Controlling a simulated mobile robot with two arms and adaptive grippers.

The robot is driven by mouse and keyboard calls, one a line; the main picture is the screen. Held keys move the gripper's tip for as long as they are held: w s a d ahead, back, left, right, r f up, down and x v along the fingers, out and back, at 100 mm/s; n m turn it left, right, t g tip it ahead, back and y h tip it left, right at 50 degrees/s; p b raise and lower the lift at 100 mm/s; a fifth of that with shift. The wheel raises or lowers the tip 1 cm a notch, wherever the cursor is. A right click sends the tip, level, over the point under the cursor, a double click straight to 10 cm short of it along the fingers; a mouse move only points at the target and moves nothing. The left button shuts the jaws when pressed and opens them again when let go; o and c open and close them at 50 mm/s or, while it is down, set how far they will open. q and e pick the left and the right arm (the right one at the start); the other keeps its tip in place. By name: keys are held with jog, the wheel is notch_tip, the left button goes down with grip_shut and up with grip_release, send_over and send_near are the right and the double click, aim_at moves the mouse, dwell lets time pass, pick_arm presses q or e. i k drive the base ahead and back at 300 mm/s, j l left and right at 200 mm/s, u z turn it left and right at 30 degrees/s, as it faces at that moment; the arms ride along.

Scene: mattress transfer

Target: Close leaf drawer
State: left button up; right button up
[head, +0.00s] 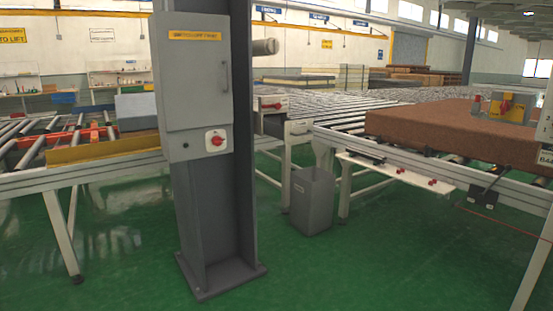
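Between the roller tables, just right of the steel column, a light box-like unit with a red handle (272,106) shows at conveyor height. Beside and below it, a small light drawer-like front (298,128) faces me, with a dark side behind it. Either could be the leaf drawer; I cannot tell which, or how far it stands open. The column hides part of the area to the left. Neither of my grippers is in view.
The grey column (215,220) with its control cabinet (190,90) blocks the left-centre. A grey bin (312,205) stands on the green floor below the drawer front. A brown mattress (430,125) lies on the right roller table. Open floor (350,270) lies in front.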

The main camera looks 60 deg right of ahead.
aim_at(289, 130)
jog(key=z, duration=2.25)
jog(key=i+j+u, duration=0.1)
jog(key=i, duration=0.25)
jog(key=i+j+u, duration=0.1)
jog(key=i+j, duration=0.15)
jog(key=i, duration=0.15)
